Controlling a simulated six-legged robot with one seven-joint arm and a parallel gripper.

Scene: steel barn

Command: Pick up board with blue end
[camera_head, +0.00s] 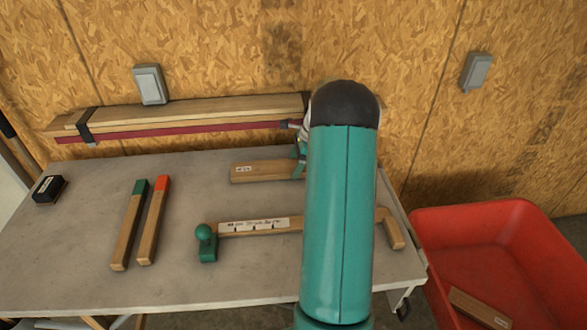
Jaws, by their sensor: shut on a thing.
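A wooden board (260,172) with a small white label on its side lies near the back of the table. Its right end is hidden behind my arm, and I see no blue end on any board. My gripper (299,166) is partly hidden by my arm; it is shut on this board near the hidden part. I cannot tell whether the board touches the table. A board with a green end (130,228) and a board with an orange-red end (153,223) lie side by side at the left.
A wooden bar with a green knob (255,227) lies in front on the table (180,282). Long planks (200,110) are strapped along the wall. A dark block (48,190) sits far left. A red bin (470,225) holding a wood piece (480,308) stands at right.

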